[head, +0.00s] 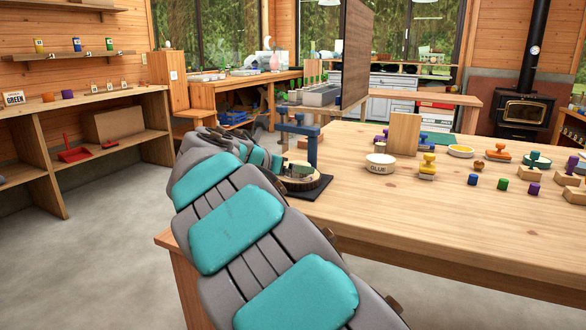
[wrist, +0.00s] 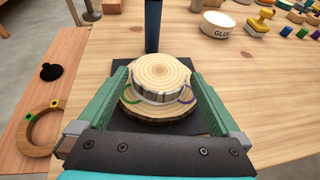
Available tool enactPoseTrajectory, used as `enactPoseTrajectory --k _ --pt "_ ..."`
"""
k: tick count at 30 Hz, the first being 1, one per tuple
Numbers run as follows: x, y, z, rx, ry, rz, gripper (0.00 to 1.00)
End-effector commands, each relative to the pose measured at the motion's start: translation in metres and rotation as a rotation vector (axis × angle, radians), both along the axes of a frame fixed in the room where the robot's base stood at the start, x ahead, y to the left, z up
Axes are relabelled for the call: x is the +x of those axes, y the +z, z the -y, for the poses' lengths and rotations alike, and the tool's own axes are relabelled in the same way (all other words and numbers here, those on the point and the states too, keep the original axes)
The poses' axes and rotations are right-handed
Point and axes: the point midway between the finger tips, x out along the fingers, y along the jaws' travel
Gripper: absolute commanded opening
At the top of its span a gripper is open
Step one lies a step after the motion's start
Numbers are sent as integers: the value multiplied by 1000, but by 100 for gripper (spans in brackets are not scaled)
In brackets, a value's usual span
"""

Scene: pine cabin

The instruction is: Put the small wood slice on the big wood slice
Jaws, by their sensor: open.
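The small wood slice (wrist: 158,72), pale with rings and a bark-grey side, sits on top of the big wood slice (wrist: 131,108) in the wrist view, roughly centred. The big slice has a dark bark edge and lies flat on a black base plate (wrist: 208,122). My gripper (wrist: 158,88) is open, with its green fingers on either side of the small slice; whether they touch it I cannot tell. In the head view the big slice (head: 318,182) shows at the table's left end, and my arm hides most of the gripper.
A blue post (head: 312,150) rises from the plate just behind the slices. A glue tub (head: 380,164), an upright wooden board (head: 404,134) and several stamps and coloured pegs stand to the right. The table's front right is clear. A wooden ring (wrist: 38,128) lies left in the wrist view.

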Motion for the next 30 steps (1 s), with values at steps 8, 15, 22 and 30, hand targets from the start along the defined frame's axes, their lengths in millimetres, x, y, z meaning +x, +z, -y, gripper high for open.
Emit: enactPoseTrajectory --k 8,15,22,30 --pt "-46 23 -27 2 5 3 100" --pt "-77 37 -45 1 5 2 100" --pt "-87 41 -49 0 1 0 100" --pt "-87 41 -49 1 2 0 100"
